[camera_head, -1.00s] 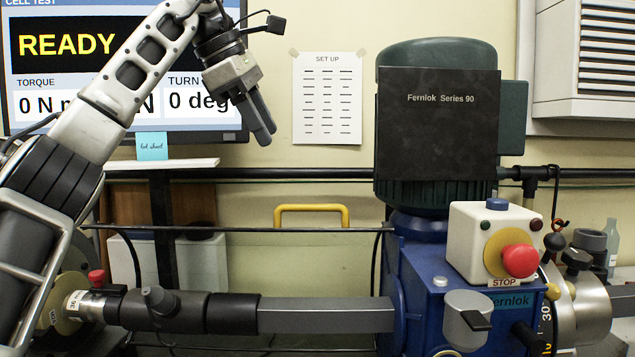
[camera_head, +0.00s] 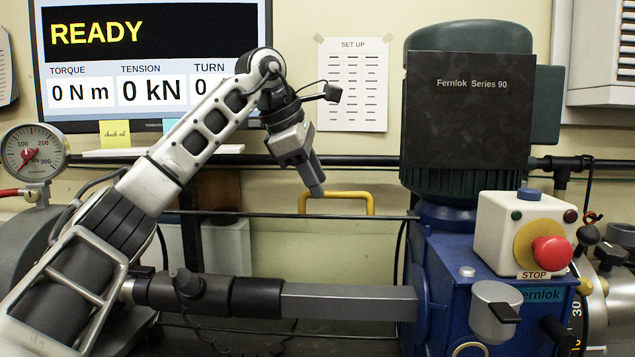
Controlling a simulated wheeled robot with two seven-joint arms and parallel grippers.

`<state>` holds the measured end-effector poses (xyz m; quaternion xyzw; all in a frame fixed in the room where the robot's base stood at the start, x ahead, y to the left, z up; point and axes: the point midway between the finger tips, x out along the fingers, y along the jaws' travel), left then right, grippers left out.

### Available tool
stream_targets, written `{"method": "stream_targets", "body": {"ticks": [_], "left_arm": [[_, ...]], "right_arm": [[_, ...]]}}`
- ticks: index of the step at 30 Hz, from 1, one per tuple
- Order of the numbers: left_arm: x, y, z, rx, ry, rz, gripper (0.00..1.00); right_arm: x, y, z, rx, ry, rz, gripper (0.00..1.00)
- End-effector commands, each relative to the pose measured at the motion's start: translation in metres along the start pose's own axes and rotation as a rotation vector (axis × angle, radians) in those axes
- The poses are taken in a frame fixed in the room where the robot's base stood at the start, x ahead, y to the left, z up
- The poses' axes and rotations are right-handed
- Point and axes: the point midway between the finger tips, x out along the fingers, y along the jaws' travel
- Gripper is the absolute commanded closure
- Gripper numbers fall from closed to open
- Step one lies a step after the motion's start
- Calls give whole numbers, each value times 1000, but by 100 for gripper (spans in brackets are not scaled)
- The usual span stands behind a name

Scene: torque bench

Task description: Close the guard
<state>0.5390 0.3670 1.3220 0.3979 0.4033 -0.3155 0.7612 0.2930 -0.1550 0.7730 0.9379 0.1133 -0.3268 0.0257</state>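The guard shows as a thin dark frame (camera_head: 270,214) with a yellow handle (camera_head: 350,194) on its upper edge, behind the horizontal grey shaft (camera_head: 350,302). Its panel seems clear, and I cannot tell its exact tilt. My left gripper (camera_head: 316,190) points down at the left end of the yellow handle and overlaps it in the picture. Whether it touches the handle is not clear. Its fingers look close together, seen nearly edge-on, and nothing shows between them. My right gripper is not in view.
A blue gearbox (camera_head: 440,280) with a dark green motor (camera_head: 465,35) stands at the right. A control box with a red stop button (camera_head: 551,252) sits on it. A gauge (camera_head: 33,153) is at the left, and a screen (camera_head: 150,25) reading READY is behind my arm.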

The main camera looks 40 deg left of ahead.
Motion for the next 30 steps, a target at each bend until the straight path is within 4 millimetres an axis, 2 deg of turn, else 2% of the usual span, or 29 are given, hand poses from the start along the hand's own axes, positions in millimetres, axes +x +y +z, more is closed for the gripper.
{"method": "stream_targets", "body": {"ticks": [6,13,14,17,18,30], "left_arm": [[14,0,0,0,1,0,66],[14,0,0,0,0,1,66],[14,0,0,0,0,1,68],[14,0,0,0,0,1,96],[14,0,0,0,0,1,100],[14,-5,7,22,-4,25,100]], "right_arm": [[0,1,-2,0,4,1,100],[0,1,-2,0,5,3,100],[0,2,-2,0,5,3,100],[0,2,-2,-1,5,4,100],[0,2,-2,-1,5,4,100],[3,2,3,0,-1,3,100]]}}
